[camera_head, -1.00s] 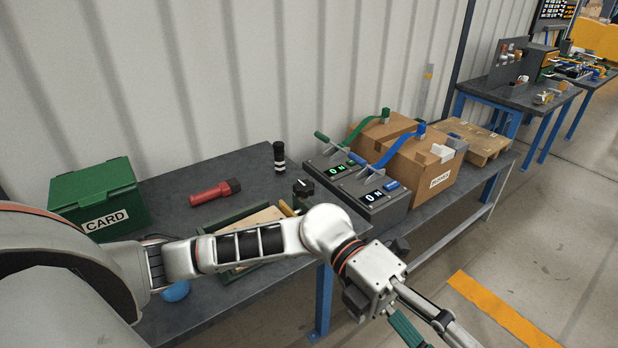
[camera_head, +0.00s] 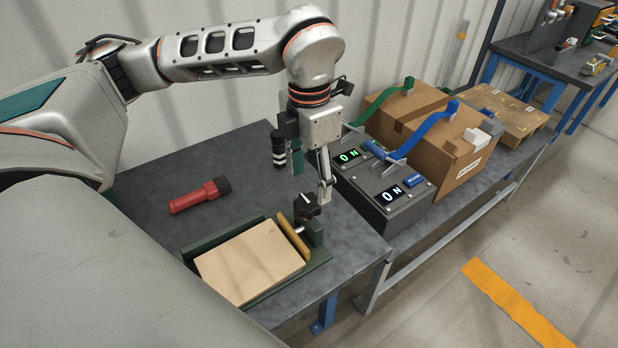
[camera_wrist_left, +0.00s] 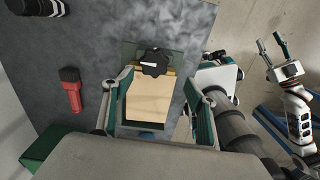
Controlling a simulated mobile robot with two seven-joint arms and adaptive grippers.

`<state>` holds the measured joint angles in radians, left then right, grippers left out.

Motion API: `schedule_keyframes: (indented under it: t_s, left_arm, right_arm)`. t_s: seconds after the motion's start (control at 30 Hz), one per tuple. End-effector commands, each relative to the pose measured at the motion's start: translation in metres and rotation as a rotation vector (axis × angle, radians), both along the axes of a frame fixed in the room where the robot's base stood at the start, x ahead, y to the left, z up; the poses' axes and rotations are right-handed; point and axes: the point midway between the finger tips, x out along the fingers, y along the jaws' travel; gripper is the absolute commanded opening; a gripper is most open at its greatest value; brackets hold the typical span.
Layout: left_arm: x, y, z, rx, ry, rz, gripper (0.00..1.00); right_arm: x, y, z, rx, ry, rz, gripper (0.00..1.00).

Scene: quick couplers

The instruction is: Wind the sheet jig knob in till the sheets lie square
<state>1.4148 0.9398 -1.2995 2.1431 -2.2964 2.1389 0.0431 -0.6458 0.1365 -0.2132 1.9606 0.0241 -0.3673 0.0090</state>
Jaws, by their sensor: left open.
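The sheet jig (camera_head: 318,260) is a dark green frame on the near part of the bench. Tan sheets (camera_head: 250,262) lie in it beside an ochre bar (camera_head: 292,236); I cannot tell how square they lie. The black knob (camera_head: 306,208) stands at the bar's far side. My left gripper (camera_head: 311,186) is open and points down just above the knob, apart from it. In the left wrist view, the knob (camera_wrist_left: 153,62) with a white pointer mark shows between the spread fingers (camera_wrist_left: 160,76). My right gripper (camera_wrist_left: 272,46) shows at the right there, fingers apart and empty.
A black cylinder (camera_head: 279,150) stands behind the left gripper. Grey switch boxes (camera_head: 385,190) with levers and cardboard boxes (camera_head: 440,145) stand to the right. A green box (camera_wrist_left: 45,145) shows in the wrist view.

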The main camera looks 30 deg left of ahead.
Motion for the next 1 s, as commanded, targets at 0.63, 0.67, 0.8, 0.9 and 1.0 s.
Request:
schedule_keyframes:
  t_s: [0.63, 0.67, 0.8, 0.9, 1.0]
  left_arm:
    - [0.001, 0.007, -0.067, 0.022, -0.008, 0.018, 0.57]
    - [0.002, 0.007, -0.069, 0.021, -0.009, 0.018, 0.57]
    - [0.001, 0.007, -0.074, 0.021, -0.009, 0.018, 0.57]
    - [0.002, 0.007, -0.075, 0.022, -0.01, 0.018, 0.57]
    - [0.002, 0.007, -0.075, 0.021, -0.01, 0.018, 0.57]
  right_arm:
    - [-0.004, -0.002, -0.002, -0.006, 0.008, 0.003, 0.4]
    - [-0.004, -0.002, -0.002, -0.006, 0.007, 0.003, 0.4]
    - [-0.003, -0.002, 0.0, -0.005, 0.005, 0.003, 0.4]
    - [-0.002, -0.002, 0.001, -0.005, 0.003, 0.002, 0.4]
    - [-0.001, -0.002, 0.002, -0.004, 0.0, 0.002, 0.4]
